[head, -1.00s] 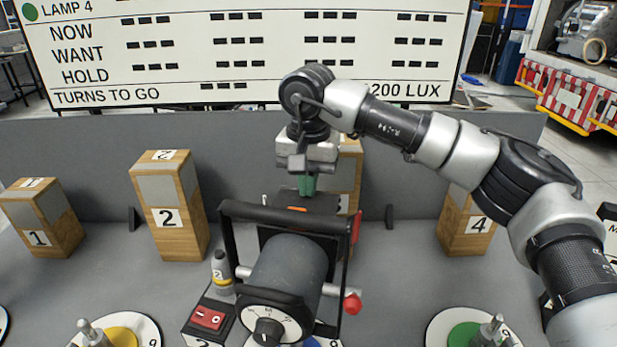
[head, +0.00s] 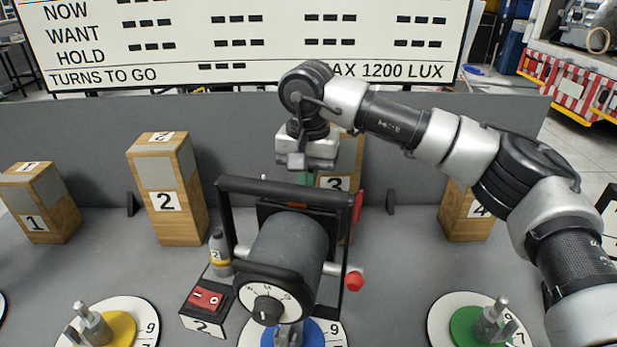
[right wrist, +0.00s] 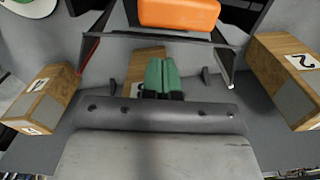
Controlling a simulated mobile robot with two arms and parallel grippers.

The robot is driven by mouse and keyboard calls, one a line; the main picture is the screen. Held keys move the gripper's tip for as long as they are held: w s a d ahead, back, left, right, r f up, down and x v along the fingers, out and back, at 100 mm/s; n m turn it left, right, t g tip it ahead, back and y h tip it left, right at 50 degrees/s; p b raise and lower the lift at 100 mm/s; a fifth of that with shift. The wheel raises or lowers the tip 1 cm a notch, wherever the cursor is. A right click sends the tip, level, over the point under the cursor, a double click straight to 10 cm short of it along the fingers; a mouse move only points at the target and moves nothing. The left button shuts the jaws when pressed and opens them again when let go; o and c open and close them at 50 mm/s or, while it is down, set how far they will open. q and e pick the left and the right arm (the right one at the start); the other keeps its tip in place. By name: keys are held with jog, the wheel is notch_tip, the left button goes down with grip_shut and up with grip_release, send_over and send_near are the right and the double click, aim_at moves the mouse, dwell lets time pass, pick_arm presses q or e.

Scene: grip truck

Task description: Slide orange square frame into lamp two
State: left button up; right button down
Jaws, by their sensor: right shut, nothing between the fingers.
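The lamp (head: 287,245), a dark grey drum in a black yoke, stands in the middle of the table in the head view. A switch box (head: 208,298) marked 2 is beside it. Orange shows at the lamp's far end in the head view; in the right wrist view it is a rounded orange piece (right wrist: 180,13) at the top edge, partly cut off. I cannot tell if it is the square frame. My right gripper (right wrist: 163,75) has green fingertips, shut and empty, behind the lamp and apart from the orange piece. My left gripper is out of view.
Wooden blocks numbered 1 (head: 38,205), 2 (head: 167,190), 3 (head: 335,183) and 4 (head: 463,215) stand along a grey back wall (head: 90,125). Numbered discs with yellow (head: 118,325) and green (head: 468,328) centres lie in front. A red knob (head: 354,281) sticks out at the lamp's right.

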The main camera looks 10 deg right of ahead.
jog(key=shift+s+a+f+b, duration=0.15)
jog(key=shift+s+f+b, duration=0.3)
jog(key=shift+f, duration=0.2)
